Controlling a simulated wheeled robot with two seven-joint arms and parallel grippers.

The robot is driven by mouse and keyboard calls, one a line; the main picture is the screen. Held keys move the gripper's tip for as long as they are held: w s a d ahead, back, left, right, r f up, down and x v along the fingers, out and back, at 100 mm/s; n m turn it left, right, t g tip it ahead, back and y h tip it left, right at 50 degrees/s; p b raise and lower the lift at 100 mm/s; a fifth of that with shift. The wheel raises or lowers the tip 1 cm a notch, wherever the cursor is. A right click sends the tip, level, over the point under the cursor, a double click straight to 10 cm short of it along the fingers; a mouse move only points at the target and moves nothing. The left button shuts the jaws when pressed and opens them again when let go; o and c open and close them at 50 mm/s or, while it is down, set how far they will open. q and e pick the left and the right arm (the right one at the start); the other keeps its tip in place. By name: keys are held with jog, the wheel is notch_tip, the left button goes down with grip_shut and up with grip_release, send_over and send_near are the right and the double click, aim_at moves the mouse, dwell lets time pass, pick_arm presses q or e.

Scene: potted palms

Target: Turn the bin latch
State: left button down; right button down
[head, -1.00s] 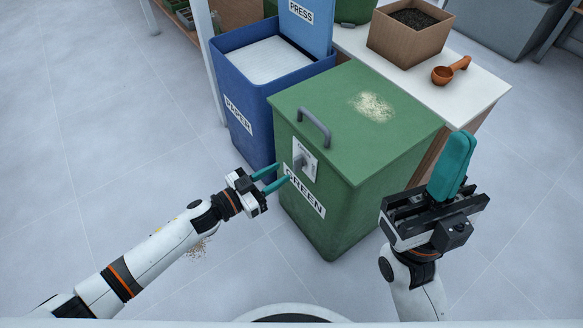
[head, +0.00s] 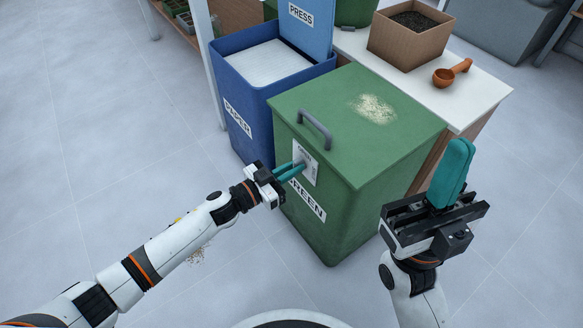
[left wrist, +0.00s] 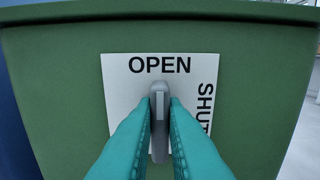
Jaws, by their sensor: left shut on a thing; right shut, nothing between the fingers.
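The green bin (head: 345,120) stands in the middle with its lid down and a grey handle on top. Its front has a white latch plate (left wrist: 122,78) marked OPEN at the top and SHUT down the right side. The grey latch (left wrist: 159,98) stands upright, its upper end under the word OPEN. My left gripper (head: 300,167) is shut on the latch, a teal finger on each side, as the left wrist view (left wrist: 159,112) shows. The fingers hide the lower part of the plate. My right gripper (head: 454,172) is shut and empty, pointing up to the right of the bin.
A blue paper bin (head: 226,75) with its lid raised stands left of the green bin. Behind is a white table (head: 478,92) with a cardboard box (head: 395,40) of dark soil and an orange scoop (head: 452,73).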

pick_arm(q)
jog(key=shift+m, duration=0.4)
jog(key=m, duration=1.1)
jog(key=m+p, duration=0.1)
jog(key=m, duration=0.4)
jog(key=shift+s+d+f+m, duration=0.15)
jog(key=shift+s+f+m, duration=0.1)
jog(key=shift+f+m, duration=0.15)
jog(key=shift+m, duration=0.3)
jog(key=c, duration=1.5)
grip_release()
jog(key=shift+r, duration=0.1)
